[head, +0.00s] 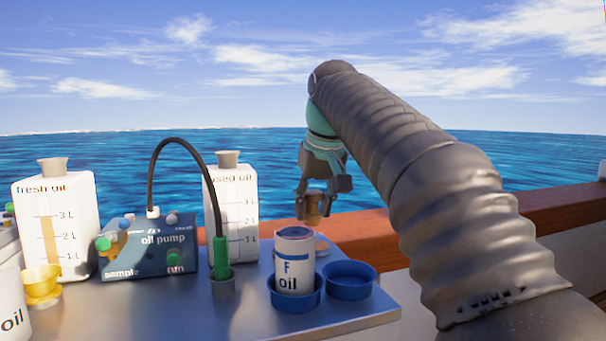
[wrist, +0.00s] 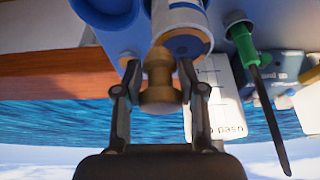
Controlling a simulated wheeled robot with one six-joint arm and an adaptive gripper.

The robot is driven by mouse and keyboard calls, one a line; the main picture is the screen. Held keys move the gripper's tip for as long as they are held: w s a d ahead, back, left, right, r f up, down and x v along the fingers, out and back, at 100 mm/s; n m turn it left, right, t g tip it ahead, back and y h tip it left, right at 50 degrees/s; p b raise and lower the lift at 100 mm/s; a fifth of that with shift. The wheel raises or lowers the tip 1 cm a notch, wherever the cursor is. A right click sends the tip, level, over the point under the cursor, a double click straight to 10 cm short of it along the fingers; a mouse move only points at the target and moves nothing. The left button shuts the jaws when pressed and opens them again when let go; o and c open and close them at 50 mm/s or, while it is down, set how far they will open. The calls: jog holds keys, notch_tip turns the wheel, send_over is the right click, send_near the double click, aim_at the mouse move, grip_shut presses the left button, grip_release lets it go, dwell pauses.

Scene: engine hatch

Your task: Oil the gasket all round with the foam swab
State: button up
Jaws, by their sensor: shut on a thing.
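My gripper (head: 313,215) hangs above the far side of the bench and is shut on a tan, knobbed piece (head: 313,204). The piece also shows between the fingers in the wrist view (wrist: 160,72); I cannot tell whether it is the foam swab. In the upside-down wrist view, the can (wrist: 182,15) shows a dark blue round end (wrist: 185,45) with a pale rim. I cannot make out the gasket clearly.
An empty blue dish (head: 350,281) stands right of the can. A green-handled tool (head: 221,258) stands in a grey holder. The oil pump (head: 148,245), fresh oil jug (head: 57,225), used oil jug (head: 236,205) and yellow cup (head: 41,285) are further left. A wooden rail (head: 450,222) runs behind.

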aim_at(310, 191)
jog(key=shift+r, duration=3.05)
jog(key=shift+a, duration=0.1)
